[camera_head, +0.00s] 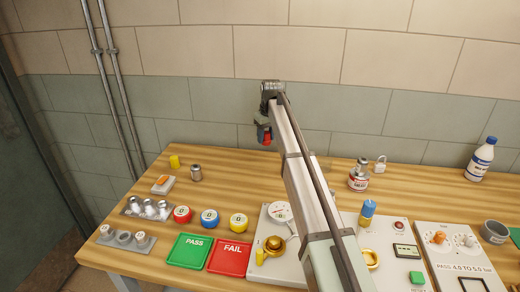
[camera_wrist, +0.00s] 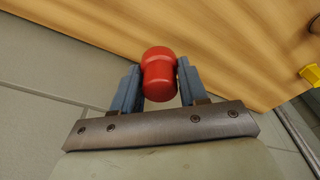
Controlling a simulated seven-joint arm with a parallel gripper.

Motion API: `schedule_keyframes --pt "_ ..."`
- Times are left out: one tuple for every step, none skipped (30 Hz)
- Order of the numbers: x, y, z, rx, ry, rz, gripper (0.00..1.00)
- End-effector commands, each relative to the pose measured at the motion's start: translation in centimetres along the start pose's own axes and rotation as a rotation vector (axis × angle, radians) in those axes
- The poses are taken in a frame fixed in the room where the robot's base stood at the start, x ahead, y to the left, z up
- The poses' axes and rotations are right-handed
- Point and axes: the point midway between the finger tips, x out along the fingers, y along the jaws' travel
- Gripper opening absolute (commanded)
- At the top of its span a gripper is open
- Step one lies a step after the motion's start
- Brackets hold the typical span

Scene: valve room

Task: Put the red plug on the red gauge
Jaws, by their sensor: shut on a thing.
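My gripper (camera_wrist: 158,85) is shut on the red plug (camera_wrist: 159,70), a rounded red cap held between its two blue-grey fingers. In the head view the red plug (camera_head: 266,135) hangs under my wrist, raised near the back edge of the table and in front of the wall. The red gauge (camera_head: 182,214) stands at the left of a row of three gauges on the table, to the left of my gripper and nearer the camera. The blue gauge (camera_head: 210,218) and yellow gauge (camera_head: 238,223) stand beside it.
A yellow plug (camera_head: 175,162), a metal cylinder (camera_head: 196,173) and a small block with an orange top (camera_head: 162,184) stand at the back left. Green PASS (camera_head: 188,252) and red FAIL (camera_head: 230,258) trays lie in front of the gauges. The middle back of the table (camera_head: 230,185) is clear.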

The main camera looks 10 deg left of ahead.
Motion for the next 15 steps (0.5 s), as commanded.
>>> schedule_keyframes --pt "-0.5 0.0 -0.1 0.000 0.000 0.000 0.13" --pt "-0.7 0.0 -0.1 0.000 0.000 0.000 0.13" --pt "-0.9 0.0 -0.1 0.000 -0.001 0.000 0.13" --pt "-1.0 0.0 -0.2 0.000 -0.001 0.000 0.13" --pt "-1.1 -0.1 -0.2 -0.001 -0.001 -0.001 0.13" --pt "-1.1 -0.3 -0.3 -0.003 -0.001 -0.001 0.13" --pt "-1.1 -0.6 -0.4 -0.006 -0.001 -0.002 0.13" --pt "-1.1 -0.9 -0.5 -0.011 -0.001 -0.002 0.13" --pt "-1.1 -1.6 -0.7 -0.018 -0.001 -0.003 0.13" --pt "-1.1 -2.3 -0.9 -0.026 -0.001 -0.004 0.13" --pt "-1.1 -3.1 -1.2 -0.035 -0.001 -0.006 0.13" --pt "-1.2 -4.2 -1.6 -0.048 -0.001 -0.007 0.13" --pt "-1.3 -5.3 -1.9 -0.060 -0.001 -0.009 0.13" --pt "-1.5 -6.4 -2.3 -0.072 0.000 -0.011 0.13" --pt "-1.7 -8.0 -2.7 -0.090 0.000 -0.013 0.13"
